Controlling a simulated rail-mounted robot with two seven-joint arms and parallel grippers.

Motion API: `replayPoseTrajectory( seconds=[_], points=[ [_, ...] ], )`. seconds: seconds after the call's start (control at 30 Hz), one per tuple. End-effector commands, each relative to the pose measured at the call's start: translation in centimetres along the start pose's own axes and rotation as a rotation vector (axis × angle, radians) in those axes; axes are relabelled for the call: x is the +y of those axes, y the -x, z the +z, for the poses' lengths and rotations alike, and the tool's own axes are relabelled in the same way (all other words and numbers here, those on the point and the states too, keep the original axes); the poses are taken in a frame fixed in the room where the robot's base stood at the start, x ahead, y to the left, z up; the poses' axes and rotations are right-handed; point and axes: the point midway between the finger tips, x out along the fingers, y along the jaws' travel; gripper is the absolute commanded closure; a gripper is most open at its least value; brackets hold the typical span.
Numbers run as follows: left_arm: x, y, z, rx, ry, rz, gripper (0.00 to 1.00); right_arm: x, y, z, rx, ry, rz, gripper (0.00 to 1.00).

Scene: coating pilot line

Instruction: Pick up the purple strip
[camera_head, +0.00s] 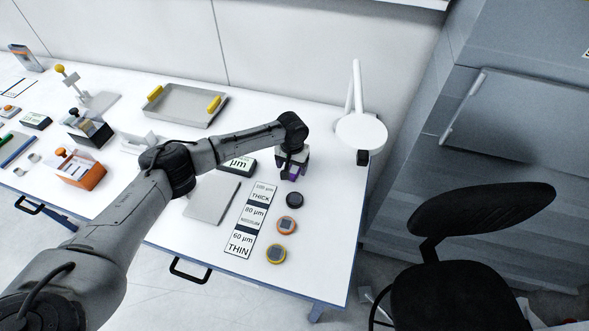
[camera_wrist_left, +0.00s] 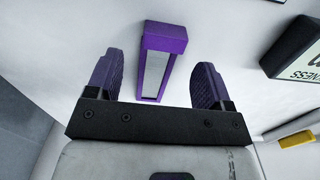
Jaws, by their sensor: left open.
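The purple strip (camera_wrist_left: 165,38) lies on the white table in the left wrist view, a purple frame with a pale grey inner face. My left gripper (camera_wrist_left: 157,82) is open, with one finger on each side of the strip's near end and visible gaps between them. I cannot tell how high the fingers are above the table. In the head view my left gripper (camera_head: 291,172) points down near the table's right end, and it largely hides the strip. My right gripper is not in view.
A thickness card (camera_head: 250,220) and several round pucks (camera_head: 286,225) lie just in front. A dark labelled block (camera_head: 238,164) and grey plate (camera_head: 211,199) are to the left. A white lamp (camera_head: 361,130) stands right, a grey tray (camera_head: 185,105) behind.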

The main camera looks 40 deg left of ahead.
Motion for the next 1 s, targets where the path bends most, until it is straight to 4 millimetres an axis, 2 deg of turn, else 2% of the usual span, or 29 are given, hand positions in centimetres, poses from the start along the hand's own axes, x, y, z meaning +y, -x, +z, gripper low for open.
replayPoseTrajectory(
  seconds=[0.03, 0.2, 0.5, 1.0],
  points=[
    [0.0, -0.8, 0.0, -0.001, 0.001, -0.001, 0.26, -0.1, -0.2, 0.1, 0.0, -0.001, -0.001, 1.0],
    [0.1, -2.1, 0.0, -0.001, -0.001, 0.001, 0.26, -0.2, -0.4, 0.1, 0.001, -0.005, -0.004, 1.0],
    [0.0, -2.3, 0.0, -0.001, -0.001, 0.001, 0.26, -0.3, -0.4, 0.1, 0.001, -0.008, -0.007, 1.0],
    [0.0, -2.3, 0.0, 0.0, -0.001, 0.001, 0.73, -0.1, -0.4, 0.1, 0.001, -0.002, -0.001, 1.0]
  ],
)
